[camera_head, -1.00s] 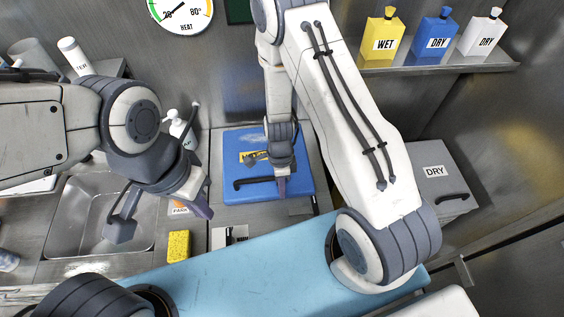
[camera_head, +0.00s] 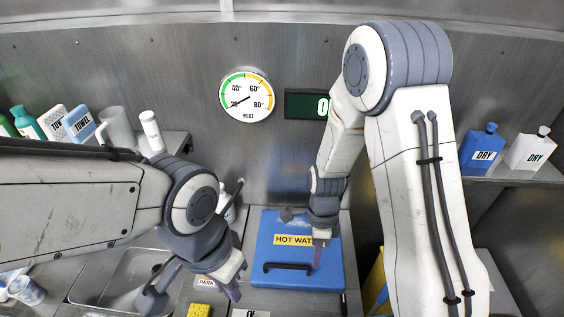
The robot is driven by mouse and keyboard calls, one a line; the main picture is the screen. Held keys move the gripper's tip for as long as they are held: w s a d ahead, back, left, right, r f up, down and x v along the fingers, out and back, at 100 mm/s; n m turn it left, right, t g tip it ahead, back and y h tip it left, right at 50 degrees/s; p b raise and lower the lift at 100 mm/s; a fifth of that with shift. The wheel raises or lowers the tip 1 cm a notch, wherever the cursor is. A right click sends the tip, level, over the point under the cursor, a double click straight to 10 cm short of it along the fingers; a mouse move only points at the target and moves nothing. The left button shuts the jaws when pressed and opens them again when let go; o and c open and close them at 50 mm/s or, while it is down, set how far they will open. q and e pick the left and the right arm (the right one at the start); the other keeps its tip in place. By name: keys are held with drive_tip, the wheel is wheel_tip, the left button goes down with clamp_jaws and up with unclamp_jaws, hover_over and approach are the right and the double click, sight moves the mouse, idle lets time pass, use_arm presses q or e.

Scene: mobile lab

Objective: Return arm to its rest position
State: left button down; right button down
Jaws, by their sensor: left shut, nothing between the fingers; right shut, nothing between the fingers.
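My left arm comes in from the left, and its gripper (camera_head: 232,290) hangs over the counter between the sink and the blue box, pointing down. It is shut and empty. My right arm rises large at the right and bends over at the top. Its gripper (camera_head: 318,258) points down in front of the blue lidded box (camera_head: 265,250) labelled HOT WATER, covering the end of the label. It is shut and empty. I cannot tell whether its tip touches the lid.
The sink (camera_head: 118,278) is at the lower left, with a yellow sponge (camera_head: 200,311) to its right. Blue (camera_head: 481,150) and white (camera_head: 529,149) DRY bottles stand on the right shelf. A heat gauge (camera_head: 247,95) hangs on the back wall. Towel boxes (camera_head: 79,124) stand at the left.

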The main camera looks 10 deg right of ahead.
drive_tip(key=s+a+r+n+t+b, duration=0.1)
drive_tip(key=s+a+r+n, duration=0.3)
drive_tip(key=n, duration=1)
drive_tip(key=s+a+r+n+t+b, duration=0.1)
drive_tip(key=s+a+r+n+b, duration=0.2)
drive_tip(key=s+r+n, duration=0.6)
drive_tip(key=a+r+n, duration=0.1)
drive_tip(key=a+n, duration=0.1)
drive_tip(key=n, duration=0.2)
drive_tip(key=shift+s+n+t, duration=0.2)
drive_tip(key=shift+n+t, duration=0.1)
drive_tip(key=shift+n, duration=0.1)
